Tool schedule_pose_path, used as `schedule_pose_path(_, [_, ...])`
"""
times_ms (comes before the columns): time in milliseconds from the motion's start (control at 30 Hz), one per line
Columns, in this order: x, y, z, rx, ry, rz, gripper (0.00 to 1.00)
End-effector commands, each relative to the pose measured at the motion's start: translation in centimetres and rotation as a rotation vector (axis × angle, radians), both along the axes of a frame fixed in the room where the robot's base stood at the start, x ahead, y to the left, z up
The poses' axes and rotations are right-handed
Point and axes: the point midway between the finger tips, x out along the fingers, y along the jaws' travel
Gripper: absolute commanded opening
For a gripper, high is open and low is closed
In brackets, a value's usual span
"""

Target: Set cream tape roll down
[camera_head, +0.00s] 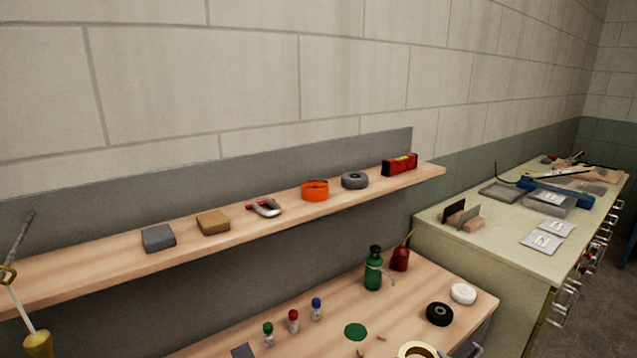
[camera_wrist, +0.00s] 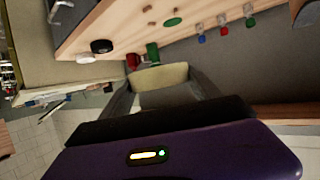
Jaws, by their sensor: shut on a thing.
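My gripper (camera_wrist: 160,82) is shut on the cream tape roll (camera_wrist: 158,74) in the wrist view, with a finger on each side of it. The roll's outer face is toward the wrist camera. In the head view the cream tape roll (camera_head: 417,346) shows only in part at the bottom edge, in front of the wooden bench top (camera_head: 400,290). My gripper is out of that view. Whether the roll touches the bench cannot be told.
A black tape roll (camera_head: 439,314) and a white tape roll (camera_head: 463,293) lie at the bench's right end. A green bottle (camera_head: 373,272), red oil can (camera_head: 400,258), green disc (camera_head: 356,331) and several small vials (camera_head: 293,320) stand nearby. A loaded shelf (camera_head: 110,254) runs above.

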Motion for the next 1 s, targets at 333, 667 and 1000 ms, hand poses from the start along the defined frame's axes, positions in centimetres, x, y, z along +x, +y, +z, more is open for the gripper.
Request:
schedule_pose_path(333, [-7.2,-0.3,-9.4,0.003,0.011,-0.069,0.25])
schedule_pose_path(667, [-14.2,0.8,-16.5,0.0,0.003,-0.112,0.25])
schedule_pose_path(1000, [-14.8,0.1,-17.0,-0.002,-0.002,-0.13,0.25])
